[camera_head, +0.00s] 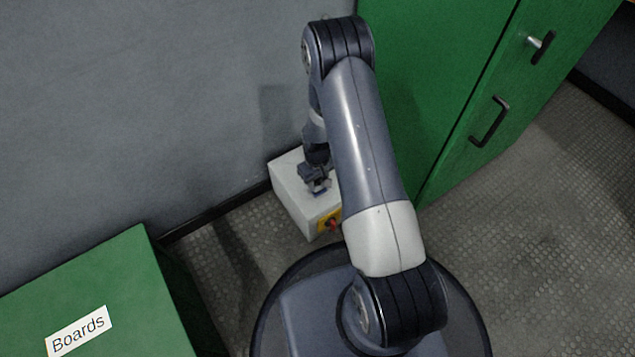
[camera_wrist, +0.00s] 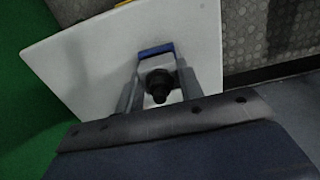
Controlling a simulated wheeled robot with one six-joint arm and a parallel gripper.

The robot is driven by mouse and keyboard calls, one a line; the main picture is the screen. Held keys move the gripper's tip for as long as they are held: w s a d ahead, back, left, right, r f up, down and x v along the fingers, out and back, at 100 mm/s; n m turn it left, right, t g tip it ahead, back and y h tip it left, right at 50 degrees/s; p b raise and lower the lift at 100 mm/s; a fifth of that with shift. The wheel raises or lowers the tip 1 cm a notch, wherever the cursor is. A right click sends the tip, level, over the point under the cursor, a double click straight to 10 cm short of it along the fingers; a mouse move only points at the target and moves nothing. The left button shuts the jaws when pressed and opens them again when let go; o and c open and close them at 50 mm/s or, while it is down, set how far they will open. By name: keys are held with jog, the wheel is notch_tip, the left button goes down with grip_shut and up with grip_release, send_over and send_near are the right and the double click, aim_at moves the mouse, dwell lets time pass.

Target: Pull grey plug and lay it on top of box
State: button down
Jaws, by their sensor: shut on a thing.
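The box (camera_head: 292,207) is pale grey and stands on the floor between the wall and the green cabinet. Its pale top (camera_wrist: 85,70) fills much of the wrist view. My gripper (camera_head: 318,183) points down over the box top. A black round part (camera_wrist: 160,84) shows between the fingers. The plug's lower end is hidden, so I cannot tell whether it is seated in the box or clear of it.
A yellow panel with a red switch (camera_head: 331,222) is on the box's front. A green cabinet (camera_head: 440,90) with black handles stands close at the right. A green case labelled "Boards" (camera_head: 120,265) is at lower left. Textured floor (camera_head: 540,200) is free at the right.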

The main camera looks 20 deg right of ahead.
jog(key=shift+r+p, duration=1.6)
jog(key=shift+r, duration=1.05)
